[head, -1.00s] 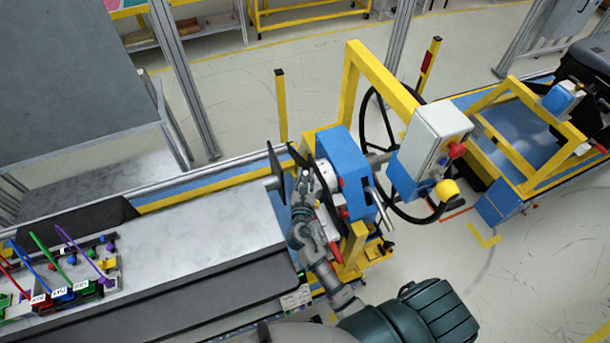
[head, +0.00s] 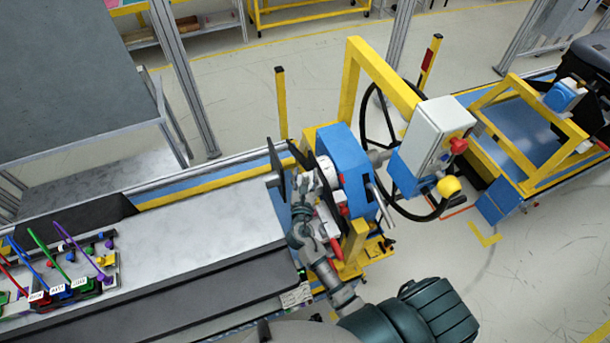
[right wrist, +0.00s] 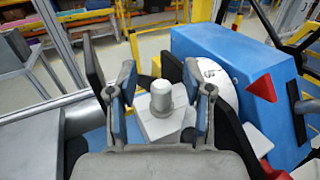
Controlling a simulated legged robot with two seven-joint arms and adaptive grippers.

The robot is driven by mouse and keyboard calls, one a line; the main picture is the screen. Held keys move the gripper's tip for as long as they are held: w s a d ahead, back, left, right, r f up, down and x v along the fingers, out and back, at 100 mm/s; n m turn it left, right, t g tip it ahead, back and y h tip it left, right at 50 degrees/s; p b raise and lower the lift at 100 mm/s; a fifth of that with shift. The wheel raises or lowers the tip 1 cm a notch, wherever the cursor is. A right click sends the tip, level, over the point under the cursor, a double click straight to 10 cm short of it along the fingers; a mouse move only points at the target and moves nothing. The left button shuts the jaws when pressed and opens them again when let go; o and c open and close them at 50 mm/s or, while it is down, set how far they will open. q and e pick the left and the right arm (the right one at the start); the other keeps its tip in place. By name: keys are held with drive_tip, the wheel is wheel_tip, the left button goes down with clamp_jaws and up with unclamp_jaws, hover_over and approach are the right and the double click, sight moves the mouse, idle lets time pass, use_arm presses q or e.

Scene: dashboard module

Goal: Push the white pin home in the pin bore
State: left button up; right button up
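A pale, whitish pin (right wrist: 161,98) with a rounded top shows in the right wrist view. It stands up from a light grey block (right wrist: 164,127). The bore is hidden beneath it, so I cannot tell how deep the pin sits. My right gripper (right wrist: 160,84) has its two fingers apart, one on each side of the pin, with visible gaps between them and it. In the head view my right gripper (head: 308,184) is at the left side of the blue housing (head: 345,162), and the pin cannot be made out there. My left gripper is not in view.
A white round part (right wrist: 215,82) and a red wedge (right wrist: 262,88) sit close to the right finger. A dark upright plate (head: 276,165) stands left of the gripper.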

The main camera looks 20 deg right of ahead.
drive_tip(key=shift+s+f, duration=0.1)
drive_tip(key=shift+f, duration=0.05)
drive_tip(key=shift+s+a+f, duration=0.1)
drive_tip(key=shift+s+a, duration=0.15)
drive_tip(key=shift+s, duration=0.05)
drive_tip(key=v, duration=1.1)
drive_tip(key=shift+a+r, duration=0.25)
drive_tip(key=shift+d, duration=0.5)
drive_tip(key=shift+f, duration=0.1)
